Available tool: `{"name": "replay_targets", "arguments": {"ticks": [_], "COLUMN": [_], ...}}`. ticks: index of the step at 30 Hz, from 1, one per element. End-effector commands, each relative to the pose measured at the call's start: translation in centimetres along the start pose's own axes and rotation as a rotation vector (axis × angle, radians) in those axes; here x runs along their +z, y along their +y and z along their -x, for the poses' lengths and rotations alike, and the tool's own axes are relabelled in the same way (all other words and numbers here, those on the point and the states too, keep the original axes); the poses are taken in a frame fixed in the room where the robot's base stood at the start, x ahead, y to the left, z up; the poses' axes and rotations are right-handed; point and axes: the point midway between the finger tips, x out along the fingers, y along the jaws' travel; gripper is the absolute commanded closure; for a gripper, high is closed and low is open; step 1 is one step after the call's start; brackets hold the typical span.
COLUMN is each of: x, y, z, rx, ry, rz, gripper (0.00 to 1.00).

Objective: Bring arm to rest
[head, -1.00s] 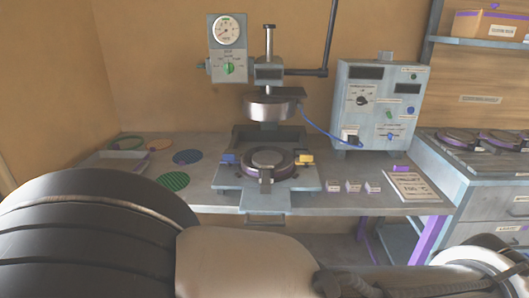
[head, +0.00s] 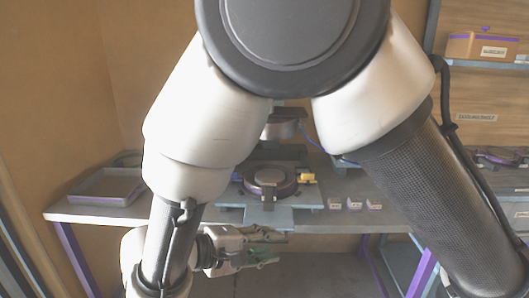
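My arm (head: 285,40) is folded up close in front of the head camera and covers much of the middle of the view. My gripper (head: 272,247) points to the right, low in the picture, just below the table's front edge. Its two greenish fingers are spread apart with nothing visible between them. The press (head: 283,128) is mostly hidden behind my arm. Its round lower plate (head: 268,178) shows between my arm links, above my gripper in the picture.
A grey tray (head: 106,184) stands at the left of the table (head: 90,213). Several small blocks (head: 354,204) sit near its front edge, right of the press. The control box and coloured discs are hidden.

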Motion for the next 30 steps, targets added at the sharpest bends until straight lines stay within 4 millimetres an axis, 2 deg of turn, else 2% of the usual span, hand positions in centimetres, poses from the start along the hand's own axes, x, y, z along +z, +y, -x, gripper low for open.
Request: {"name": "replay_targets", "arguments": {"ticks": [1,4,6,9,15,21,24,27,30], "x": [0.3,2.0,3.9,7.2,14.9,22.2,24.7,26.3,27.1], "y": [2.4,6.7,9.6,12.9,17.5,19.9,20.5,20.9,21.0], "z": [-1.9,-6.1,-9.0,-12.6,-17.6,-19.7,-19.9,-19.9,-19.9], "rx": [-0.075,-0.256,-0.396,-0.588,-0.909,-1.066,-1.074,-1.060,-1.047], "ry": [-0.061,-0.177,-0.242,-0.295,-0.274,-0.124,-0.041,0.019,0.053], "rz": [-0.017,-0.042,-0.075,-0.143,-0.356,-0.629,-0.741,-0.816,-0.854], "gripper": [0.68,0.68,0.68,0.68,0.68,0.68,0.68,0.68,0.68]}}
